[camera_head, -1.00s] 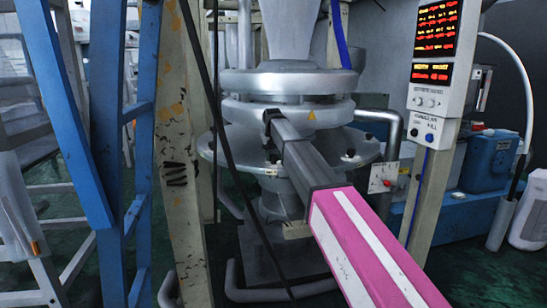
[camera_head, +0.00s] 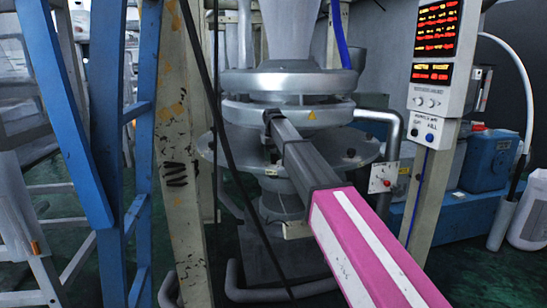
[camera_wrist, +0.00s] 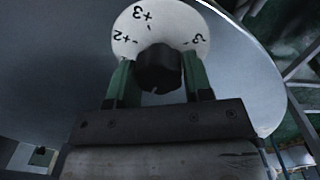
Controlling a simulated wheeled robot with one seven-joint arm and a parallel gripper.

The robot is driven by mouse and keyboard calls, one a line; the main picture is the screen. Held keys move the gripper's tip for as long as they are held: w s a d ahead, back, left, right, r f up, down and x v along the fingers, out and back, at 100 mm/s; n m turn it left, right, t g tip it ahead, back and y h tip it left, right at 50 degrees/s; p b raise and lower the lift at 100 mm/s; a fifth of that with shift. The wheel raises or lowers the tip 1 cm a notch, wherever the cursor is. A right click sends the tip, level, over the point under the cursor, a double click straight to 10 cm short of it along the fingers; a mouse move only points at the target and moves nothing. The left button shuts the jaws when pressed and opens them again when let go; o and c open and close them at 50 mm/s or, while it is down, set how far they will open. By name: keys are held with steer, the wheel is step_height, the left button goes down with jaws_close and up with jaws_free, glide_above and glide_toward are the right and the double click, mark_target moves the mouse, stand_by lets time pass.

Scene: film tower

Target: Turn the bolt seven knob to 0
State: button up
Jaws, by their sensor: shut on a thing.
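The bolt seven knob (camera_wrist: 158,68) is a dark round knob in the middle of a white dial disc (camera_wrist: 150,28) in the wrist view. The dial's printed marks read about +2 at left, +3 at top and a 3 at right; they are tilted, and a 0 mark does not show. My gripper (camera_wrist: 159,82) has one green finger on each side of the knob and is shut on it. In the head view my arm reaches to the grey flanged ring (camera_head: 330,116) of the tower; the knob is hidden there.
A wide metal skirt plate (camera_head: 362,148) lies just below the ring. A display post (camera_head: 432,100) with red digits stands at right, with a small switch box (camera_head: 381,178) near it. A beige column (camera_head: 180,150) and blue ladder frame (camera_head: 105,120) stand at left.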

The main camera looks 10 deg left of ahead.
mark_target(273, 155)
steer(key=o, duration=0.9)
steer(key=shift+r, duration=0.1)
step_height(273, 155, up, 11)
steer(key=shift+s+a+f, duration=0.1)
steer(key=shift+a+f, duration=0.05)
steer(key=shift+f, duration=0.05)
